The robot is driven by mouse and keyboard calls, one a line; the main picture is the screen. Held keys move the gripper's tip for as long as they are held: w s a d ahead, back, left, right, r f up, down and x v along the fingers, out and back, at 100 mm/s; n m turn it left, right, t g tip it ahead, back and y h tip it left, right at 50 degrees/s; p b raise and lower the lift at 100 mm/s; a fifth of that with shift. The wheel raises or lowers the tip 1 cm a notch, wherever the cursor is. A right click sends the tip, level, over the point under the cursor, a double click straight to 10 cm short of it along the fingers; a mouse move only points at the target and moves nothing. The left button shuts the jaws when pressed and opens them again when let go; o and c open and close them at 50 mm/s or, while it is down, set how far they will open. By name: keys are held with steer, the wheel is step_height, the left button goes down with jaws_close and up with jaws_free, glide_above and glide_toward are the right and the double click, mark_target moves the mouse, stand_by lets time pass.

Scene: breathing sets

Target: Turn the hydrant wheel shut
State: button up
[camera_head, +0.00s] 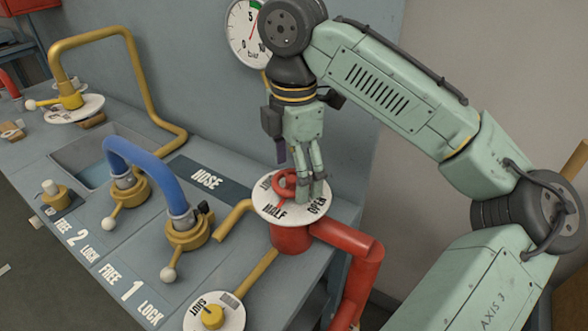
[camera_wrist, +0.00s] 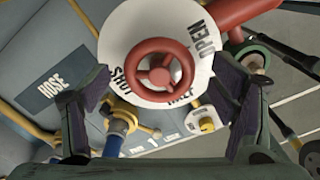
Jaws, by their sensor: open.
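The red hydrant wheel (camera_head: 287,183) sits over a round white dial (camera_head: 268,205) marked HALF and OPEN, on a red hydrant body (camera_head: 290,238). In the wrist view the red wheel (camera_wrist: 162,65) shows whole, with spokes and a hub, and the dial reads SHUT, HALF and OPEN. My gripper (camera_head: 318,190) is at the wheel's right side in the head view, pointing down. In the wrist view my gripper (camera_wrist: 160,105) is open, its dark fingers apart on both sides below the wheel. Nothing is between them. I cannot tell whether a finger touches the wheel.
A red pipe (camera_head: 345,240) runs right from the hydrant. A blue hose (camera_head: 150,160) arches between two yellow couplings at left. A yellow valve (camera_head: 212,316) with a SHUT dial is at the front. A pressure gauge (camera_head: 243,35) hangs behind my arm.

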steer(key=shift+f, duration=0.15)
steer(key=shift+c, duration=0.3)
steer(key=c, duration=1.1)
